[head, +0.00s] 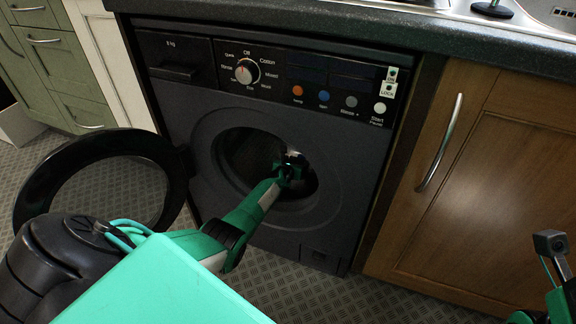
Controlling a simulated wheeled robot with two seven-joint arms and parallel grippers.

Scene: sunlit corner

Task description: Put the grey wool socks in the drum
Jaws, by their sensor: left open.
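A dark washing machine (350,140) stands under the counter with its round door (160,147) swung open to the left. My left arm reaches from the lower left to the drum (243,155). My left gripper (291,162) is open at the right part of the drum opening, and its fingertips are small and dark against the drum. A small pale patch shows by the gripper; I cannot tell what it is. I cannot make out the grey wool socks anywhere. Part of my right arm shows at the lower right edge, but its gripper's fingers are out of the picture.
A dark worktop (440,30) runs above the machine, with a metal sink at the top right. A wooden cupboard (480,190) is right of the machine, and green drawers (45,60) are at the left. The patterned floor in front of the machine is clear.

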